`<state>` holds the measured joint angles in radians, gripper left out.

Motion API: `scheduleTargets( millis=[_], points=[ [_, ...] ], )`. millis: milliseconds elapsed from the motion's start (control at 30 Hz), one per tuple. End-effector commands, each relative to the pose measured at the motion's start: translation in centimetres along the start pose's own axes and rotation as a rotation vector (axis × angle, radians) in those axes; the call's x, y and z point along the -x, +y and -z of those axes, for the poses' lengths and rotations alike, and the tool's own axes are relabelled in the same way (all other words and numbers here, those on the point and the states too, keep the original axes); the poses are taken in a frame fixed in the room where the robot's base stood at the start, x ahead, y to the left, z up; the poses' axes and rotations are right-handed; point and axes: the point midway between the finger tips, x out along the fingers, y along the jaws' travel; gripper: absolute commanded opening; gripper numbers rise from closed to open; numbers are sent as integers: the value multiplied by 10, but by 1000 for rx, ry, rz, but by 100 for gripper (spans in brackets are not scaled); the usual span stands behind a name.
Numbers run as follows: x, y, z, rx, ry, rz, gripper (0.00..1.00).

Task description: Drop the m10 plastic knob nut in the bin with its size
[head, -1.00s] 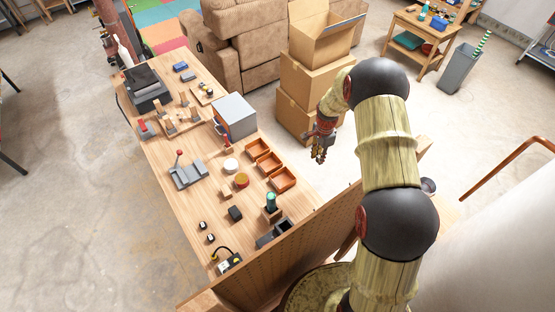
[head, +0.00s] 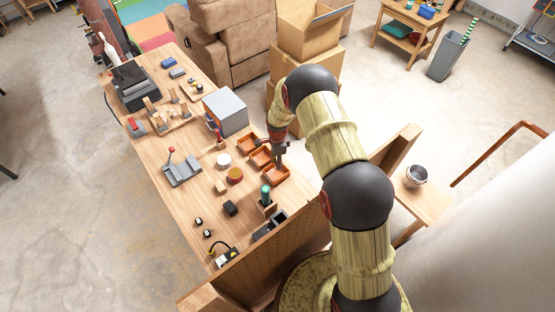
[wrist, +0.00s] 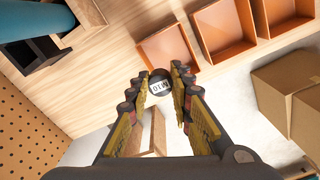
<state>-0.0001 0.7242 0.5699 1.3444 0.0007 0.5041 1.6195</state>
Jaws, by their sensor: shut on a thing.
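My gripper (head: 279,163) is shut on the m10 plastic knob nut (wrist: 159,84), a dark round knob with a white label, held between the fingertips (wrist: 160,73) in the wrist view. The label reads M10 upside down. Three open orange bins stand in a row: the far bin (head: 246,146), the middle bin (head: 258,158) and the near bin (head: 283,179). In the head view my gripper overlaps the near end of the row. In the wrist view the knob appears just outside the edge of the end bin (wrist: 168,56). No size marks are readable on the bins.
A teal-topped cylinder (head: 265,191) and a dark open box (head: 271,226) stand near the end bin. A pegboard panel (head: 260,255) edges the bench (head: 190,205). A grey box (head: 227,110) stands behind the bins. Cardboard boxes (head: 303,58) are stacked on the floor beyond the bench.

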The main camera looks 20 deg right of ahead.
Motion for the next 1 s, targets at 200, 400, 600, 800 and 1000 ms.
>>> scheduleTargets(
  millis=[200, 400, 600, 800, 1000],
  points=[
    [-16, 0, 0, 0, 0, 1, 4],
    [-17, 0, 0, 0, 0, 1, 4],
    [-16, 0, 0, 0, 0, 1, 30],
    [-16, 0, 0, 0, 0, 1, 41],
    [-16, 0, 0, 0, 0, 1, 43]
  ],
)
